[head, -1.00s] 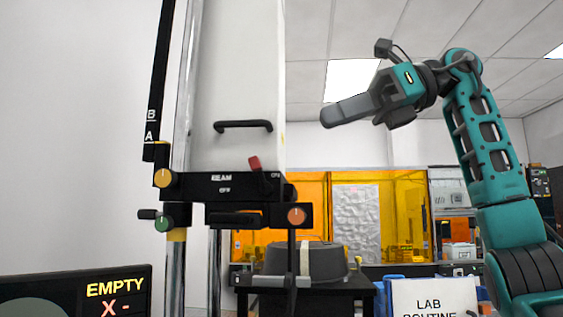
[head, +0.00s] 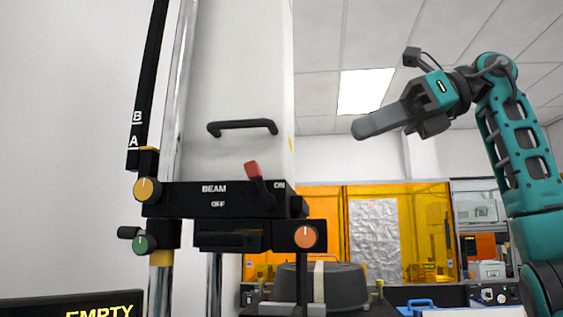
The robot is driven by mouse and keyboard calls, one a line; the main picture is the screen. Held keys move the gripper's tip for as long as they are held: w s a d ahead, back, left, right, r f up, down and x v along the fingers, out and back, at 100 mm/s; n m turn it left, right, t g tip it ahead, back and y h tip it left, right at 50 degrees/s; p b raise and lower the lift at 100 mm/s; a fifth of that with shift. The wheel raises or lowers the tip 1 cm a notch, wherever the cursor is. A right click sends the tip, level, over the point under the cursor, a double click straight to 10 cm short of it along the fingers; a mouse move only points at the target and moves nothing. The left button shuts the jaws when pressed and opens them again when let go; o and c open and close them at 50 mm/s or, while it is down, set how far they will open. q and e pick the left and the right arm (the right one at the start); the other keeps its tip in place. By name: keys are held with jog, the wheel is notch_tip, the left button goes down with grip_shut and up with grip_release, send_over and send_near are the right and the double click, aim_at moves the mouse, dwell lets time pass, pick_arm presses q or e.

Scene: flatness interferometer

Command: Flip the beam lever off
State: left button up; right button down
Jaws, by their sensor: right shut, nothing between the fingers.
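The beam lever (head: 253,170) is a short lever with a red tip on the black panel (head: 185,200) of the tall white instrument. The panel is lettered BEAM, with OFF below it and ON at its right end. The lever's tip leans up and to the left of its pivot, close to the ON mark. My right gripper (head: 364,127) is shut and empty. In the picture it hangs to the right of the instrument and above the lever, clear of it. My left gripper is out of view.
A black handle (head: 242,126) sits on the white housing above the lever. A yellow knob (head: 147,189), a green knob (head: 141,244) and an orange knob (head: 306,237) surround the panel. A dark display (head: 70,305) stands at lower left.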

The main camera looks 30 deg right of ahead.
aim_at(259, 169)
jog(key=x, duration=1.4)
jog(key=shift+w+a, duration=0.1)
